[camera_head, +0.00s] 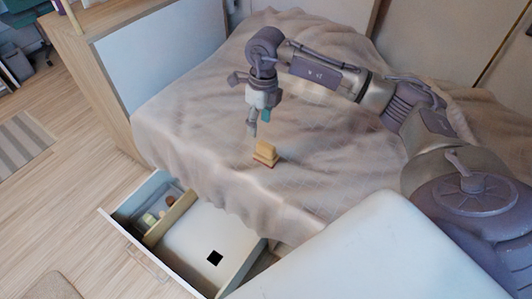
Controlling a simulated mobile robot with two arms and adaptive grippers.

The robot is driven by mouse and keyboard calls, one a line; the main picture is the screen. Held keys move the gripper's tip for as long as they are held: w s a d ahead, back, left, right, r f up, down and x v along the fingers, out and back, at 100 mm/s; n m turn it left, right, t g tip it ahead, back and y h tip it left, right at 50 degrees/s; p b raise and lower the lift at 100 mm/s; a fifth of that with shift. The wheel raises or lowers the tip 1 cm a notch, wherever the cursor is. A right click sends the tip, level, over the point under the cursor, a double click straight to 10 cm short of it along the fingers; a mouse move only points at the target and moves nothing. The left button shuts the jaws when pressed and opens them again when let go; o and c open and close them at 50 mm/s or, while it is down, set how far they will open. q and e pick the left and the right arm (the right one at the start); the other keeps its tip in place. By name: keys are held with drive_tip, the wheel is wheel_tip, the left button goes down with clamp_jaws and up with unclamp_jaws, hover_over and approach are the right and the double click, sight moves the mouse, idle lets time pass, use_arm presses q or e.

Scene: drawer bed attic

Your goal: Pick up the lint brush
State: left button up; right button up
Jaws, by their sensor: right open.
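A small tan block-like object with a darker reddish base, which looks like the lint brush (266,153), rests on the beige bed cover near the bed's front edge. My right gripper (259,129) is above it, pointing down, open and empty. Its fingertips appear a little above and behind the brush in the picture, with no visible contact. The brush's far side is hidden. My left gripper is not in view.
An open white drawer (196,247) juts out below the bed, with small items behind a wooden divider. A wood-edged panel (165,52) stands at the bed's left end. The bed cover (190,120) around the brush is clear.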

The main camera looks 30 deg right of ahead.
sight(266, 145)
drive_tip(key=shift+h, duration=0.5)
drive_tip(key=d+f, duration=0.1)
drive_tip(key=f, duration=0.4)
drive_tip(key=d+f, duration=0.1)
drive_tip(key=f, duration=0.1)
drive_tip(key=shift+s+d+f+b, duration=0.1)
drive_tip(key=shift+d+f+b, duration=0.1)
drive_tip(key=shift+d+b, duration=0.15)
drive_tip(key=f, duration=0.5)
drive_tip(key=shift+w+a+f+b, duration=0.1)
drive_tip(key=shift+w+a+b, duration=0.1)
drive_tip(key=shift+b, duration=0.15)
drive_tip(key=shift+f, duration=0.3)
drive_tip(key=c, duration=0.7)
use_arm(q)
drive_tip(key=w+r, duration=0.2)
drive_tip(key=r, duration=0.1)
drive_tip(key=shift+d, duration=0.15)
use_arm(e)
clamp_jaws()
